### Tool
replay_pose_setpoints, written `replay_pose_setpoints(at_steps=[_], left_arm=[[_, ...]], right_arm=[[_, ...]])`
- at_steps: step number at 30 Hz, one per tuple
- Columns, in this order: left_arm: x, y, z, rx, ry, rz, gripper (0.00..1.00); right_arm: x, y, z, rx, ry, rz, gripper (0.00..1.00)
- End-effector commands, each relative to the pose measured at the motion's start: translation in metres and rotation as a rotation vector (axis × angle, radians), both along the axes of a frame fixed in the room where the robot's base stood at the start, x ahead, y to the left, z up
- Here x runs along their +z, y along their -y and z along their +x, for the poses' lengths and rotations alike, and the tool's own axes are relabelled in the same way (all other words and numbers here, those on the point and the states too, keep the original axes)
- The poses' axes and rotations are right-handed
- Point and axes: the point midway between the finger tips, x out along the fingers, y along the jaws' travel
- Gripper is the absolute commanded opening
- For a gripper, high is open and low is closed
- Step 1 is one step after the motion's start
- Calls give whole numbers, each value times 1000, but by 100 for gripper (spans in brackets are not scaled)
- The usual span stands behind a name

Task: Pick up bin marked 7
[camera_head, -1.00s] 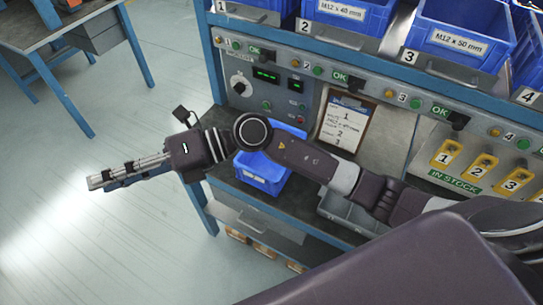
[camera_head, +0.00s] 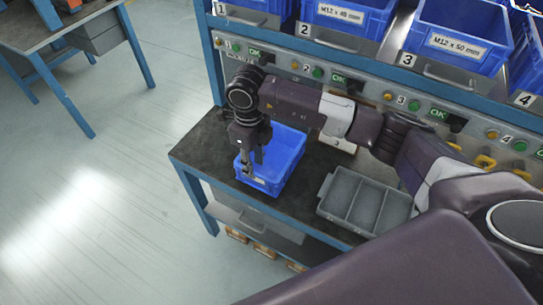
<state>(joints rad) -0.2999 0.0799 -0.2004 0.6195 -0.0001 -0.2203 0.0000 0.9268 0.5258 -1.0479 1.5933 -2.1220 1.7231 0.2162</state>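A blue bin (camera_head: 287,160) stands on the dark bench top at the left end. I cannot read a number on it. My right gripper (camera_head: 252,168) points down at the bin's near left side, its fingers overlapping the wall there. I cannot tell whether the fingers touch the wall or how far apart they are. A small pale label shows low on that side, partly behind the fingers. My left gripper is not in view.
A grey divided tray (camera_head: 364,204) sits right of the blue bin on the bench. Blue bins numbered 1 to 3 line the shelf (camera_head: 300,42) above the panel. My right arm crosses in front of the panel.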

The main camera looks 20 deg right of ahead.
Motion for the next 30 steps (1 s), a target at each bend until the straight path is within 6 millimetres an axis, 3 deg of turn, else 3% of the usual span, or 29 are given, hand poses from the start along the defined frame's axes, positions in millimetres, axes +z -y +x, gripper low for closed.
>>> replay_pose_setpoints(at_steps=[4, 9, 17, 25, 30], left_arm=[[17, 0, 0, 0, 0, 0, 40], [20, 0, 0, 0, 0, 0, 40], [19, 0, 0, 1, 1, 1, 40], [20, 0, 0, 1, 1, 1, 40], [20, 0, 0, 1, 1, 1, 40]], right_arm=[[-19, -1, -4, 0, -6, 0, 29], [-41, -1, -3, 0, -3, 1, 29], [-45, -1, -2, 2, 0, 3, 29], [-45, -1, -2, 2, 0, 2, 0], [-45, -1, -2, 1, 0, 2, 0]])
